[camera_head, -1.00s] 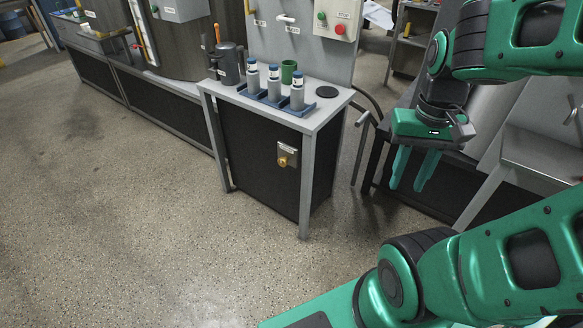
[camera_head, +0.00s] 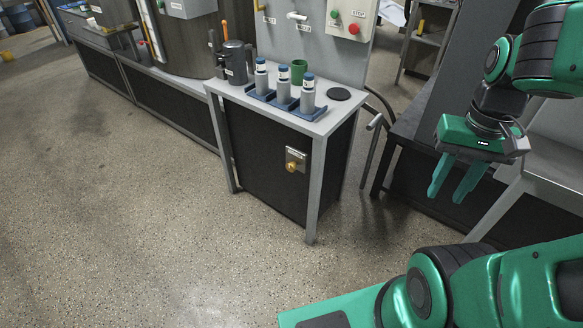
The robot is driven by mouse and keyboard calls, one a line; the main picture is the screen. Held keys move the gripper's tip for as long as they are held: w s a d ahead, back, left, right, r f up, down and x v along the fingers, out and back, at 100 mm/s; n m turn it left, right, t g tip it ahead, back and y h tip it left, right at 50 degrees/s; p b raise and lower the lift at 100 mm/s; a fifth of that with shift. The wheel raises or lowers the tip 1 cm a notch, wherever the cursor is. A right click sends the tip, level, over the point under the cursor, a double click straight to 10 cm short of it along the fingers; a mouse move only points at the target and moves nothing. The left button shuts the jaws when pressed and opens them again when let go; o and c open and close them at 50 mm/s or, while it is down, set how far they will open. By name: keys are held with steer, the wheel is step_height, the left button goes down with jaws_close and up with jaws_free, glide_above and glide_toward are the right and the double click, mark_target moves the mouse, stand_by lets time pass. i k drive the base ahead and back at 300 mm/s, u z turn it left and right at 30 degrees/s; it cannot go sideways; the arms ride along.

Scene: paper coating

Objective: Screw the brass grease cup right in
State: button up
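The brass grease cup (camera_head: 291,167) is a small golden knob on the front of the dark cabinet, just below a small labelled metal plate (camera_head: 296,154). How deep it sits in its fitting is too small to tell. My gripper (camera_head: 454,192) hangs to the right of the cabinet, well apart from the cup. Its two green fingers point down and stand apart, with nothing visible between them.
The cabinet's grey top (camera_head: 334,108) holds a blue tray (camera_head: 290,109) of bottles, a dark jug (camera_head: 236,63), a green cup (camera_head: 299,70) and a black disc (camera_head: 340,94). A bent rail (camera_head: 370,150) stands right of the cabinet. The floor (camera_head: 150,230) in front is clear.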

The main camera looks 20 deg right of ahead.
mark_target(290, 166)
steer(key=u, duration=0.05)
steer(key=i, duration=0.9)
